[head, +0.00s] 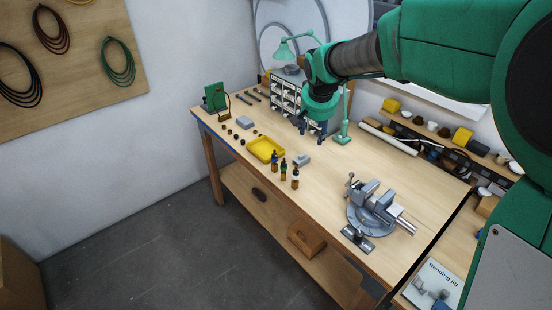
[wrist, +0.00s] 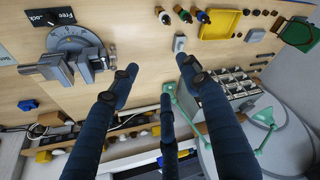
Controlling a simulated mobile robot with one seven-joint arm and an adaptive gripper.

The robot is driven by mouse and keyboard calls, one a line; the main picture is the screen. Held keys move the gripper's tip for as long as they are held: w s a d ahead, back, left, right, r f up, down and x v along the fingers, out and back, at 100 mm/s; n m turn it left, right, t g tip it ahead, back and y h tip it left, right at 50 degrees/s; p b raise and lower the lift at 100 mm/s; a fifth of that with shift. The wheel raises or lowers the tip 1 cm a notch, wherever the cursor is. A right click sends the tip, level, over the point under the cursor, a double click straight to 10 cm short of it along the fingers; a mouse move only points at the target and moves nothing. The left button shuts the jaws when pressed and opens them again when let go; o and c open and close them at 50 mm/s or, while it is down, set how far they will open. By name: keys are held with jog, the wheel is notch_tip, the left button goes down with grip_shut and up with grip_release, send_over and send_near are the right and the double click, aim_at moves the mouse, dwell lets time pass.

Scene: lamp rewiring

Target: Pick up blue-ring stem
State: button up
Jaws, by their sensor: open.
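The blue-ring stem (head: 275,160) is a small dark upright piece with a blue band, standing on the bench just in front of the yellow tray. In the wrist view it shows at the top edge (wrist: 202,16), beside the tray. A green-ring stem (head: 283,167) and a white-ring stem (head: 295,178) stand in a row with it. My gripper (head: 311,127) is above the bench, behind and to the right of the stems in the head view. In the wrist view its dark fingers (wrist: 156,67) are spread apart and empty, away from the stems.
The yellow tray (head: 263,149) sits beside the stems. A small grey block (head: 301,160) stands close to their right. A vise (head: 372,205) is at the bench's right. A green lamp (head: 342,130) and drawer cabinet (head: 287,91) stand behind. Bench between stems and vise is clear.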

jog(key=w+a+f+p, duration=0.1)
jog(key=w+a+f, duration=0.6)
jog(key=w+a, duration=0.15)
jog(key=p, duration=0.1)
send_near(274, 155)
notch_tip(274, 155, up, 2)
jog(key=shift+s+r, duration=0.25)
jog(key=shift+x, duration=4.3)
jog(key=shift+s+f, duration=0.1)
jog(key=shift+f, duration=0.1)
jog(key=shift+p+x, duration=0.35)
jog(key=shift+x, duration=2.1)
jog(key=shift+s, duration=0.1)
